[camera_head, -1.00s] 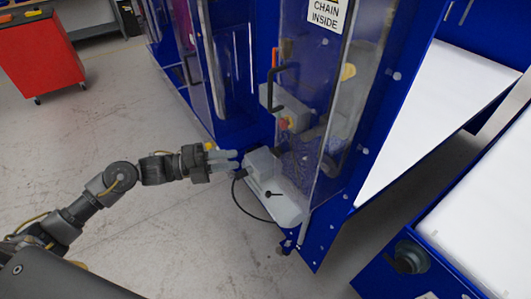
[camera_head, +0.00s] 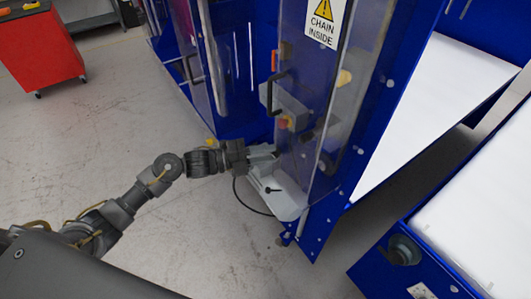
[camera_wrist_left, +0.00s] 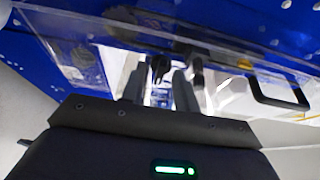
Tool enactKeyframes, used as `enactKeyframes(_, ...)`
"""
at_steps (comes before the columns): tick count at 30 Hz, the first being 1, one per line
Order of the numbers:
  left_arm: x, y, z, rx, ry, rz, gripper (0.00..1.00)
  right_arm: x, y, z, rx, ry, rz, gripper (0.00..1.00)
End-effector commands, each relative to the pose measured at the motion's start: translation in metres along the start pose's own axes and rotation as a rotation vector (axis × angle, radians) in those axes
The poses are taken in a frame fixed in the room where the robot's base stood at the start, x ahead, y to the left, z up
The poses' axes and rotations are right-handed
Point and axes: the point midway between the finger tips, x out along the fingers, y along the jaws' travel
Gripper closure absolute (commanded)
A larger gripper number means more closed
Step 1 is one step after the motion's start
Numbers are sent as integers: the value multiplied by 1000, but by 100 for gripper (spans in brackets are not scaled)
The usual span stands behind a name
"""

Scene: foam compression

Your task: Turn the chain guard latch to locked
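The chain guard is a clear panel (camera_head: 310,100) on a blue frame, with a "CHAIN INSIDE" sign. A grey box and ledge (camera_head: 290,205) sit at its lower front, with a small black lever (camera_head: 272,189) on the ledge. I cannot tell whether this lever is the latch or how it is set. My left gripper (camera_head: 264,151) is at the grey box, partly covering it. In the left wrist view the left gripper's fingers (camera_wrist_left: 159,88) are apart, with a dark knob-like part (camera_wrist_left: 160,68) beyond and between them. Contact cannot be made out. My right gripper is not in view.
A black door handle (camera_head: 272,93) and a red-and-yellow button (camera_head: 285,123) are above the gripper. A black cable (camera_head: 240,200) hangs beside the ledge. White-topped blue machines (camera_head: 440,110) stand right. A red cart (camera_head: 38,50) is far left. Floor at left is clear.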

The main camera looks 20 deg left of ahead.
Motion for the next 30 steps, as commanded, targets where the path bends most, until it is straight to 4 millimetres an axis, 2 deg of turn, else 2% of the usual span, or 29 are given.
enactKeyframes(1, 0, 0, 0, 0, 0, 0, 72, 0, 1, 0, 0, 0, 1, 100)
enactKeyframes(6, 0, 0, 0, 0, 0, 0, 94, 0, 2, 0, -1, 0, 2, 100)
enactKeyframes(8, 0, 0, 0, 0, 1, 0, 100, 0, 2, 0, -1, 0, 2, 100)
enactKeyframes(20, 0, 2, -1, -39, 2, -17, 100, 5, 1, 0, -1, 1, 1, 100)
enactKeyframes(30, 0, 6, -1, -254, 2, -107, 100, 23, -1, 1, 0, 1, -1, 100)
